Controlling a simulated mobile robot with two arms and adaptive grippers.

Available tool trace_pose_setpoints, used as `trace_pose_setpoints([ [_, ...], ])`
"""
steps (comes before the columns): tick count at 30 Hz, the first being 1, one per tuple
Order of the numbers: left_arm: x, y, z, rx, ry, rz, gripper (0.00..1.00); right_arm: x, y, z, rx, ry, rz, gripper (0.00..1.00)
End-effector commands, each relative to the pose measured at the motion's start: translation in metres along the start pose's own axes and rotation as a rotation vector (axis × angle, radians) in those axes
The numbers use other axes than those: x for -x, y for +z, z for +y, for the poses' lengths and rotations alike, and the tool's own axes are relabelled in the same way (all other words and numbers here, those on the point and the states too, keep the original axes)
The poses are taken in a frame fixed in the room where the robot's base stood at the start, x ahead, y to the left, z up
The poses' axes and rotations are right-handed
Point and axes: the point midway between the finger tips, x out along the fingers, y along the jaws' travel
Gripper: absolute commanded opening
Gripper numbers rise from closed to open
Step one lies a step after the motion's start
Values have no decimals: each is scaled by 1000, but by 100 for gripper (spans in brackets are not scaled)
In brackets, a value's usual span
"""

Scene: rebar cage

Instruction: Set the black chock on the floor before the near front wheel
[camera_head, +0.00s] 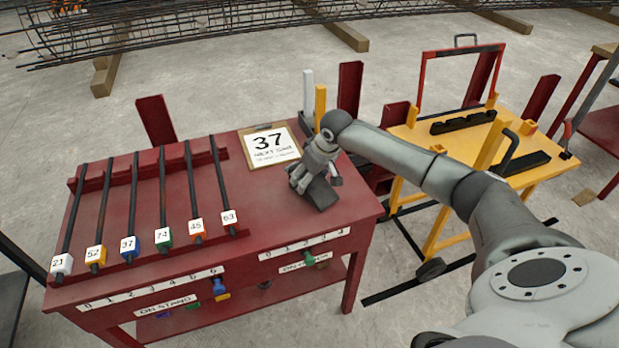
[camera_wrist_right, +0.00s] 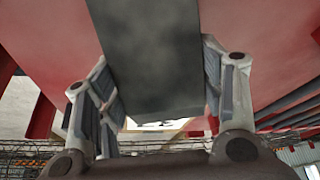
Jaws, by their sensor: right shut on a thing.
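The black chock (camera_head: 322,193) is at the right end of the red bench top, dark grey-black and blocky. My right gripper (camera_head: 316,177) comes down over it and is shut on it. In the right wrist view the chock (camera_wrist_right: 152,60) fills the space between the two fingers (camera_wrist_right: 157,100). I cannot tell whether the chock touches the bench or hangs just above it. A dark wheel (camera_head: 430,269) of the yellow cart (camera_head: 534,142) stands on the floor to the right of the bench. My left gripper is not in view.
The red bench (camera_head: 275,205) holds several black bars with numbered coloured tags and a "37" card (camera_head: 269,145). White and yellow posts (camera_head: 320,105) stand behind the gripper. Black parts (camera_head: 463,122) lie on the cart. A dark strip (camera_head: 405,292) lies on the floor by the wheel.

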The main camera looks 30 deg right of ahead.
Motion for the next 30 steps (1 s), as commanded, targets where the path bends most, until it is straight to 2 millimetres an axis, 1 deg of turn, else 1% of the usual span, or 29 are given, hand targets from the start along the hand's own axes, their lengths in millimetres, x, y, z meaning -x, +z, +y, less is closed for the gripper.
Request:
trace_pose_setpoints([
  [3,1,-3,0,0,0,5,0,-7,2,0,0,1,5,19],
  [12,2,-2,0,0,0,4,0,-9,2,0,0,0,5,19],
  [13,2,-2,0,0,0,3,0,-10,4,0,0,0,2,63],
  [17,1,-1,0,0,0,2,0,-10,4,0,0,1,2,80],
  [18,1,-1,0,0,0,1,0,-10,4,0,0,1,2,84],
  [27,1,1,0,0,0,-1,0,-10,4,0,0,1,3,84],
  [30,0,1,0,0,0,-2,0,-6,2,1,0,2,4,84],
])
